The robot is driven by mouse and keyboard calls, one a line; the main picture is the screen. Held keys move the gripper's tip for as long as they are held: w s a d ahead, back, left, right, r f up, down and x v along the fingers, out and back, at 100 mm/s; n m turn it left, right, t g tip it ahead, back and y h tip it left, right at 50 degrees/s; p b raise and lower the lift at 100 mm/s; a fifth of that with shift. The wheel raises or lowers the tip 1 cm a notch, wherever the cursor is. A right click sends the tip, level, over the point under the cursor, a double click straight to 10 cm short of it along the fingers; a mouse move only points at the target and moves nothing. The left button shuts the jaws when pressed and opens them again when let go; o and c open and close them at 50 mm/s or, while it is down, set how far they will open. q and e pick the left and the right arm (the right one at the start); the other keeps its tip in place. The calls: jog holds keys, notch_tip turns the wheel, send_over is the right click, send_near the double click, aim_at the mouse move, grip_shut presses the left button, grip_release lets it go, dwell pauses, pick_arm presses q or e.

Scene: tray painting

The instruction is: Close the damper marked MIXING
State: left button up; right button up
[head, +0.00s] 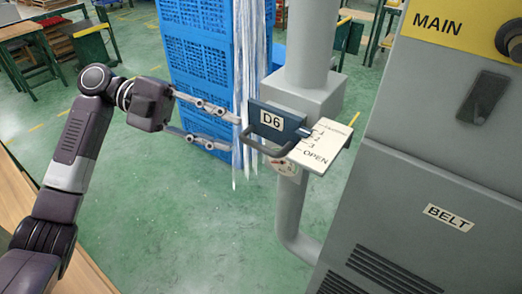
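A damper slide with a dark blue-grey plate labelled D6 (280,121) sits in a grey duct box in the middle of the head view. A dark loop handle (265,149) sticks out from its near side. A cream scale plate (329,146) beside it carries the numbers 1, 2, 3 and the word OPEN at its near end; the far-end word is too small to read surely. The slide's edge lies by the numbers, between the ends. No MIXING label is legible. My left gripper (235,133) is open and empty, its fingertips just left of the handle, apparently apart from it. My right gripper is out of view.
A grey cabinet (440,140) marked MAIN and BELT fills the right side. The vertical grey duct (309,40) bends toward it below. Blue crates (200,60) and hanging pale strips (250,80) stand behind the gripper. Green floor (190,230) is clear below.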

aim_at(255, 145)
pick_arm(q)
jog(key=shift+w+d+f+b, duration=0.2)
jog(key=shift+f+b, duration=0.1)
jog(key=shift+f, duration=0.5)
jog(key=shift+s+d, duration=0.1)
jog(key=shift+d, duration=0.3)
jog(key=p+x, duration=0.2)
jog(key=x, duration=0.4)
jog(key=shift+s+p, duration=0.1)
jog(key=shift+p, duration=0.2)
jog(key=shift+d+f, duration=0.15)
jog(key=shift+d, duration=0.15)
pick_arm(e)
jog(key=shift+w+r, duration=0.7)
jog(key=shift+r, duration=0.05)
